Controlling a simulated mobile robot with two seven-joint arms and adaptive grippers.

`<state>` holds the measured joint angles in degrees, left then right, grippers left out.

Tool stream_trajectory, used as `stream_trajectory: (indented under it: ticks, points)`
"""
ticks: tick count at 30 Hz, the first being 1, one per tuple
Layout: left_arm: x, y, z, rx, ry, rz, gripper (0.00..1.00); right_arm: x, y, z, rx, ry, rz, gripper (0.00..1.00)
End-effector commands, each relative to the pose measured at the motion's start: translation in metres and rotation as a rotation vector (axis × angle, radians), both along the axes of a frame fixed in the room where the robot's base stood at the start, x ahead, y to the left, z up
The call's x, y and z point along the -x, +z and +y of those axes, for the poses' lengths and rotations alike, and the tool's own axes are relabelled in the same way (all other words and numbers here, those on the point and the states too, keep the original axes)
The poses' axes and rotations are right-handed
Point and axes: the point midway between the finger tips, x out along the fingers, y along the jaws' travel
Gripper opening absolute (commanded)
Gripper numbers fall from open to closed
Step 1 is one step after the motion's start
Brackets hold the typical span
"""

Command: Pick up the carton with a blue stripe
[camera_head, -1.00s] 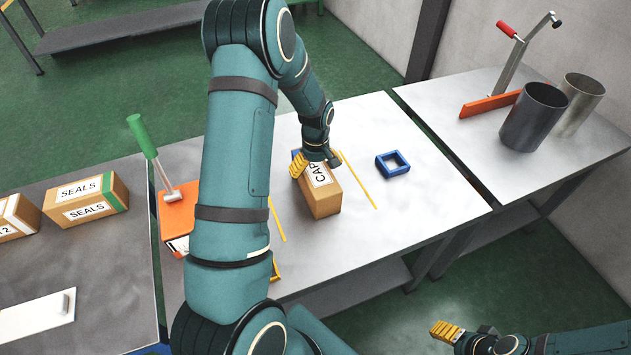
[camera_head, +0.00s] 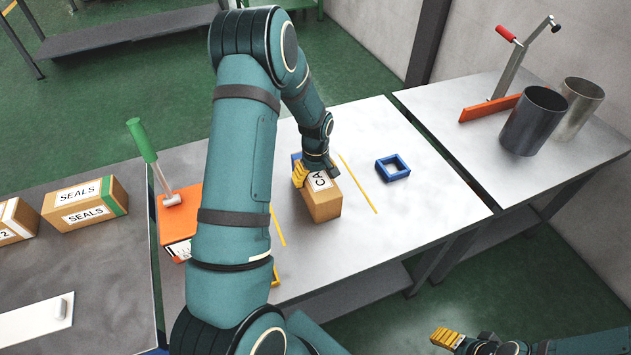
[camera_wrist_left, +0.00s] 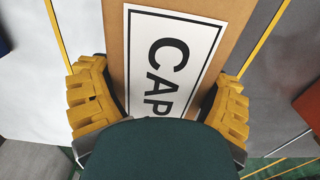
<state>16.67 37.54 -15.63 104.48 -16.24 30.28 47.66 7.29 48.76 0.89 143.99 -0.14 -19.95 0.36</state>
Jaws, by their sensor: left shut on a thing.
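A brown carton (camera_head: 324,206) with a white label stands on the light table between two yellow lines. A bit of blue shows at its far left edge in the head view. My left gripper (camera_head: 317,173) is over its top and shut on it. In the left wrist view, yellow fingers press on both sides of the carton (camera_wrist_left: 117,45), and the label (camera_wrist_left: 172,60) reads "CAP", partly hidden by the gripper. My right gripper (camera_head: 447,338) is low at the right, away from the table; its opening is unclear.
A blue square frame (camera_head: 393,168) lies right of the carton. An orange box (camera_head: 178,218) and a green-handled tool (camera_head: 143,140) are at the left, near a SEALS carton (camera_head: 85,203). Metal cylinders (camera_head: 533,122) and a red-handled device (camera_head: 512,60) stand on the right table.

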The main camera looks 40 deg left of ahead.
Motion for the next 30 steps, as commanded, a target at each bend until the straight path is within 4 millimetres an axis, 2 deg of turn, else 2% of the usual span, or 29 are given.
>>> stream_trajectory:
  ticks: [5,12,18,24,30]
  points:
    - [-0.001,0.015,0.0,-0.001,-0.001,-0.004,0.38,-0.001,0.003,0.0,0.0,-0.001,-0.002,0.61]
    - [-0.001,0.059,0.0,-0.001,-0.001,-0.005,0.38,-0.003,0.011,-0.001,0.002,-0.006,-0.007,0.61]
    - [-0.001,0.089,0.0,-0.001,-0.001,-0.004,0.38,-0.005,0.016,-0.001,0.002,-0.009,-0.011,0.61]
    - [-0.001,0.1,0.0,-0.001,0.0,-0.003,0.38,-0.006,0.018,-0.001,0.003,-0.01,-0.013,0.61]
    - [0.0,0.101,0.0,0.0,0.0,-0.001,0.38,-0.006,0.017,-0.001,0.003,-0.01,-0.013,0.61]
